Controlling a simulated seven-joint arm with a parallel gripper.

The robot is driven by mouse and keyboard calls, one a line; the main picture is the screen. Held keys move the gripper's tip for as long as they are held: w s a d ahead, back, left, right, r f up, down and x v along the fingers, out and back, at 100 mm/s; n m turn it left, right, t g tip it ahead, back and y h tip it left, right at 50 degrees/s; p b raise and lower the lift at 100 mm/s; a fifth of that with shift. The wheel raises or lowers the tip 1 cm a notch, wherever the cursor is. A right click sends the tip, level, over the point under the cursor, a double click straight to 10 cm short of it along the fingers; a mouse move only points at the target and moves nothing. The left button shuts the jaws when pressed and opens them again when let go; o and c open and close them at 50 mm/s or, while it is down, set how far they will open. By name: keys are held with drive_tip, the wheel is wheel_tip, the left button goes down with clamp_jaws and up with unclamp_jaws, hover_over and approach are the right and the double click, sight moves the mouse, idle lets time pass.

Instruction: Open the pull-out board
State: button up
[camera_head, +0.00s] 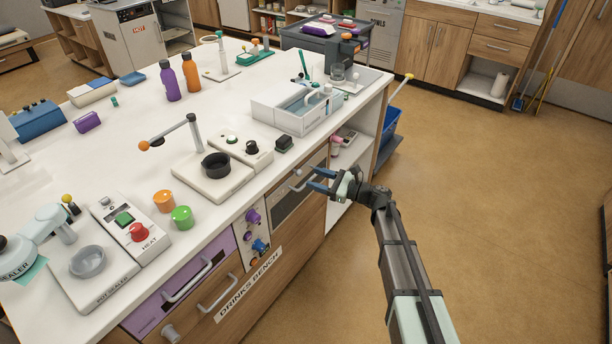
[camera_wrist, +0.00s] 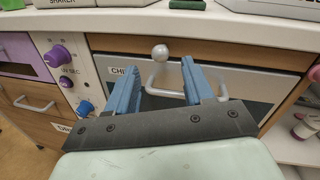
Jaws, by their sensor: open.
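The pull-out board seems to be the narrow wooden front (camera_wrist: 235,52) just under the counter edge, with a round white knob (camera_wrist: 160,53). The board looks flush with the bench front. In the head view the knob (camera_head: 297,171) shows left of my gripper's tips. My gripper (camera_head: 318,180) is open and empty, in front of the bench. In the wrist view its two blue fingers (camera_wrist: 160,72) point at the front, the knob lying between and slightly beyond their tips. No contact with the knob is visible.
Below the board is a grey door with a pale bar handle (camera_wrist: 163,84), partly behind my fingers. A panel with purple and blue knobs (camera_head: 254,233) is to the left. An open shelf (camera_head: 345,160) is to the right. The floor in front is clear.

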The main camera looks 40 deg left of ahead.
drive_tip(key=shift+s+a, duration=0.25)
drive_tip(key=shift+a, duration=0.9)
drive_tip(key=shift+s+a, duration=0.2)
drive_tip(key=shift+a, duration=0.9)
clamp_jaws()
